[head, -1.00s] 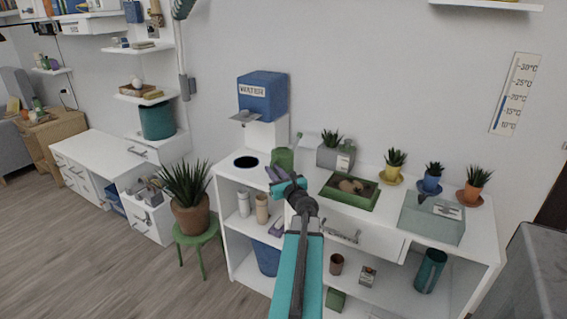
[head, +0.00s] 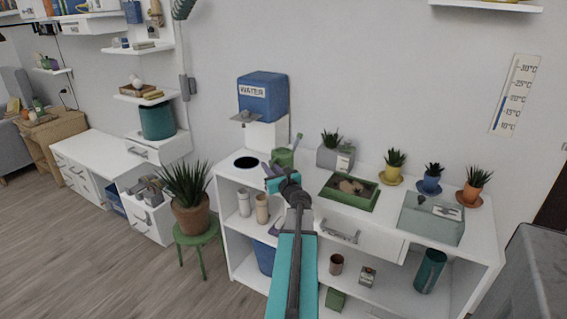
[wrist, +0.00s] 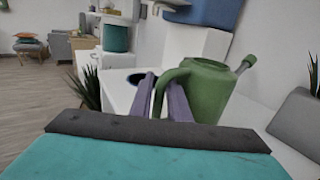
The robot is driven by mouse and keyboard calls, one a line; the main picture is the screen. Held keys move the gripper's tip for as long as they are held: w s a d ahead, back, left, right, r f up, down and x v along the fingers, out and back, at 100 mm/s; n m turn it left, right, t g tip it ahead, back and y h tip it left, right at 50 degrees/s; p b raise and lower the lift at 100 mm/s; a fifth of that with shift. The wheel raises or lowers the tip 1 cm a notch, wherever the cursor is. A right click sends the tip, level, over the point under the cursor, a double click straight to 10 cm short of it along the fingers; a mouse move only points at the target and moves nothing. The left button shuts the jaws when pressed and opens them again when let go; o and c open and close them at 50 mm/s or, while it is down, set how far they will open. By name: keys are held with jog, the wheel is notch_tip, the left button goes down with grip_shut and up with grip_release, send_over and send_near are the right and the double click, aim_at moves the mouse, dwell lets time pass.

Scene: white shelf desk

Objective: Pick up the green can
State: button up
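The green can (head: 284,157) is a watering can with a looped handle and a thin spout. It stands upright on the white desk top, below the water dispenser. In the wrist view the can (wrist: 209,92) is close ahead, with its handle facing me and its spout at the far right. My gripper (head: 268,168) is at the can's near left side. In the wrist view my gripper (wrist: 163,88) has its two purple fingers apart, and the handle shows between them. Whether either finger touches the handle is unclear.
The blue water dispenser (head: 263,96) stands behind the can on a white block. A round dark opening (head: 246,162) is left of the can. A grey planter (head: 334,157) and a green tray (head: 348,190) are to the right. A large potted plant (head: 187,197) is at left.

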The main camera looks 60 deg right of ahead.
jog(key=shift+x, duration=0.95)
grip_shut()
